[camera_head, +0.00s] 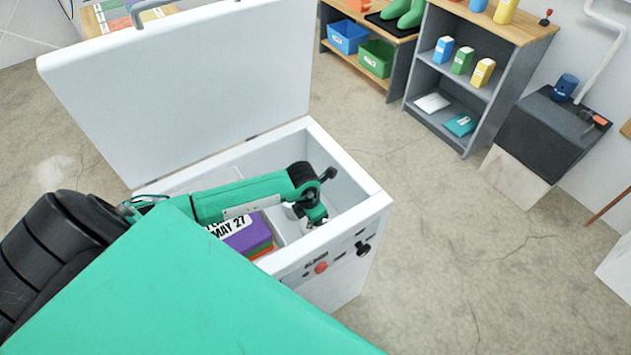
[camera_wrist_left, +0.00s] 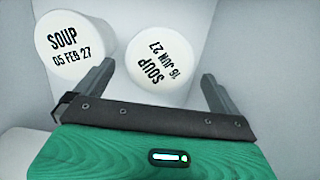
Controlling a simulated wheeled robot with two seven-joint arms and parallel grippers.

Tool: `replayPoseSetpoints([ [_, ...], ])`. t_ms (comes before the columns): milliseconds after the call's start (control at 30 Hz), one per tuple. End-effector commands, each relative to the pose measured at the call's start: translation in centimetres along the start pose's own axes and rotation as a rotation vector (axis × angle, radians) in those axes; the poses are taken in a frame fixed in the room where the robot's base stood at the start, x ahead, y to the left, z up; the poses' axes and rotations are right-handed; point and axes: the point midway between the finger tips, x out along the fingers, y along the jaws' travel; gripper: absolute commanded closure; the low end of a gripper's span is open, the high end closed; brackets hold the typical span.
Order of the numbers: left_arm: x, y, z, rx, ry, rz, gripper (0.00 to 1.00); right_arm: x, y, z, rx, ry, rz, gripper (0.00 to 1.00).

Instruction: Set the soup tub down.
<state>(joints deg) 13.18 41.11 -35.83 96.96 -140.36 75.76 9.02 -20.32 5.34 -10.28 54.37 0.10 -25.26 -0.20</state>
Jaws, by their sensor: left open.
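My left gripper (camera_head: 316,216) reaches down into the open white chest freezer (camera_head: 375,205). In the left wrist view its two fingers (camera_wrist_left: 155,72) are spread apart. A white soup tub marked "SOUP 16 JUN 27" (camera_wrist_left: 158,65) lies ahead between the fingertips, its lid facing the camera and its print tilted. I cannot tell whether either finger touches it. A second white soup tub marked "SOUP 05 FEB 27" (camera_wrist_left: 72,48) is to its left, beyond the left finger. The tubs are mostly hidden by my arm and the freezer wall in the head view. My right gripper is not in view.
The freezer lid (camera_head: 190,85) stands raised at the back. A purple box labelled "MAY 27" (camera_head: 245,237) is stacked inside, left of the gripper. The freezer's front wall is close to the gripper. A grey shelf unit (camera_head: 480,90) stands farther right, with clear floor between.

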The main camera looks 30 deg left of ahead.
Motion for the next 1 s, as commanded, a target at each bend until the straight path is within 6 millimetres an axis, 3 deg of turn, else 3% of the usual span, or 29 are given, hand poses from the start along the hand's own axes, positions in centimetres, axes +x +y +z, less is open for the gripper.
replayPoseSetpoints([
  [100,-2.3,0.0,0.0,0.002,-0.001,0.001,0.00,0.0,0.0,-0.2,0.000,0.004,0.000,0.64],
  [300,-4.4,0.0,0.0,0.000,0.001,0.000,0.00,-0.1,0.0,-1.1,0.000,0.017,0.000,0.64],
  [767,-4.8,0.0,0.0,0.000,0.000,0.000,0.00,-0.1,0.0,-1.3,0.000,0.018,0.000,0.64],
  [1000,-5.4,0.0,0.1,-0.001,0.000,0.000,0.00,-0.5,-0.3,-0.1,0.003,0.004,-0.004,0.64],
])
